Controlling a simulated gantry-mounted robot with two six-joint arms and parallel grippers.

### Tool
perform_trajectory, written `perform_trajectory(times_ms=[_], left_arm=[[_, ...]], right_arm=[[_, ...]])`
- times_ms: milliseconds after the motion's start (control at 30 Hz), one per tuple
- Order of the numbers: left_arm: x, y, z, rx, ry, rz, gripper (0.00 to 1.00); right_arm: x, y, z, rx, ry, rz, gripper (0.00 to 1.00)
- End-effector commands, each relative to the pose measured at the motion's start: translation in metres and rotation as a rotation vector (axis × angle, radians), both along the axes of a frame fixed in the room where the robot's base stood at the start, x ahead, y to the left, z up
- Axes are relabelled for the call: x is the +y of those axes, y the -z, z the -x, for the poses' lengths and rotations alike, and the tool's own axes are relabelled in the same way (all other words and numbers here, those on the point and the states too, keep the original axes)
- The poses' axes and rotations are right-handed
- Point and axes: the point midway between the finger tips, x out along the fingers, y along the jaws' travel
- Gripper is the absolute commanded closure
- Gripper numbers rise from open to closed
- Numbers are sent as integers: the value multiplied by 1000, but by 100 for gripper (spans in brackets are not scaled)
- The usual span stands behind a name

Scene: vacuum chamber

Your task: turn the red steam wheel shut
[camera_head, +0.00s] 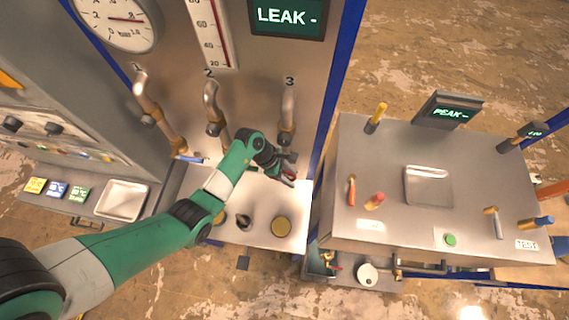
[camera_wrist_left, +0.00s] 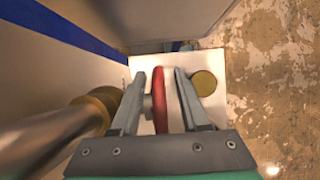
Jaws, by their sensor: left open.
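The red steam wheel (camera_wrist_left: 159,101) shows nearly edge-on in the left wrist view, as a narrow red band. It lies between the two fingers of my left gripper (camera_wrist_left: 160,73), with a visible gap to each finger. The fingers are open. In the head view my left gripper (camera_head: 287,177) is below pipe 3 (camera_head: 288,105), and only a little red of the wheel (camera_head: 290,171) shows beside it. The rest of the wheel is hidden by the gripper. My right gripper is not in view.
A white bench top (camera_head: 262,232) with a brass round cap (camera_head: 281,226) lies below the gripper. A brass-collared pipe (camera_wrist_left: 92,110) passes close on the left in the wrist view.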

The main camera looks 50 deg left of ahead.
Motion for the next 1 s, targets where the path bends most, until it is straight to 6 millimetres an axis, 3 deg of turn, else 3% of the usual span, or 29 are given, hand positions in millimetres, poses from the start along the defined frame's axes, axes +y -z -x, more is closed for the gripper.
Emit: perform_trajectory(times_ms=[300,433,600,1000], left_arm=[[28,-65,22,-4,-3,-1,55],[36,-83,29,-4,-3,-2,55],[39,-92,33,-1,0,-1,55],[39,-92,33,0,0,0,55]], right_arm=[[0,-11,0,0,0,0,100],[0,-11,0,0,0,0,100],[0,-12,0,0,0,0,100],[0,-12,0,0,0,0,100]])
